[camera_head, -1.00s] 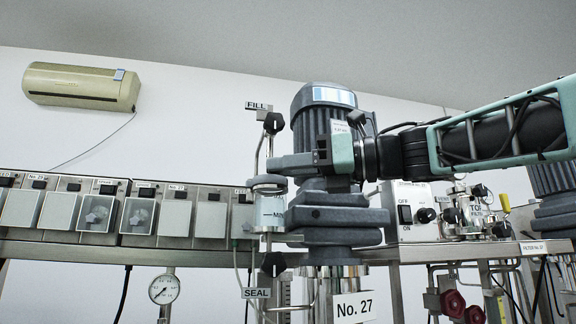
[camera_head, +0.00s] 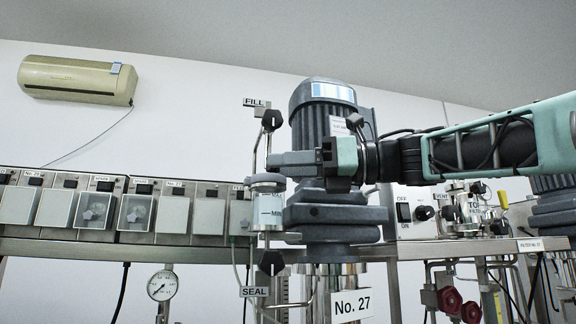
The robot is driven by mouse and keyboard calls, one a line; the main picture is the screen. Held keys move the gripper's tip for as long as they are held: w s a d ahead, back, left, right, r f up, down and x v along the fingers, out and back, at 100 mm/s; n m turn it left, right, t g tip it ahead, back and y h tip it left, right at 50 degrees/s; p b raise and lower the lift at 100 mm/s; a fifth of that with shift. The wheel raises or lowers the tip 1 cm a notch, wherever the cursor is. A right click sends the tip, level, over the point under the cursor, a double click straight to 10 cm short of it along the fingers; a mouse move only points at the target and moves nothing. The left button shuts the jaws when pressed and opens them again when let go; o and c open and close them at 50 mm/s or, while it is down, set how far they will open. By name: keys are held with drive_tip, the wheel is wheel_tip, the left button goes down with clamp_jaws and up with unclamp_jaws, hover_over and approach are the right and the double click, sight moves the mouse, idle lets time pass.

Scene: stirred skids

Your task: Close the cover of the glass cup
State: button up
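The glass cup (camera_head: 271,211) is a small clear upright cylinder with a MIN mark, held between the FILL and SEAL valves left of the grey motor. Its metal cover (camera_head: 267,180) lies flat across the top at the rim. I cannot tell whether it is fully seated. My gripper (camera_head: 278,162) reaches in from the right, in front of the motor, with its dark fingers level and just above the cover. The fingers are seen from the side, so their gap is hidden. I cannot tell whether they touch the cover.
The FILL valve knob (camera_head: 271,120) stands just above the fingertips, and the SEAL knob (camera_head: 271,263) is below the cup. The grey motor (camera_head: 326,120) is close behind my gripper. A row of switch boxes (camera_head: 120,211) lines the left.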

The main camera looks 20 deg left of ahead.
drive_tip(key=w+d+b, duration=0.3)
drive_tip(key=d+b, duration=0.2)
drive_tip(key=d, duration=1.2)
drive_tip(key=shift+b, duration=0.3)
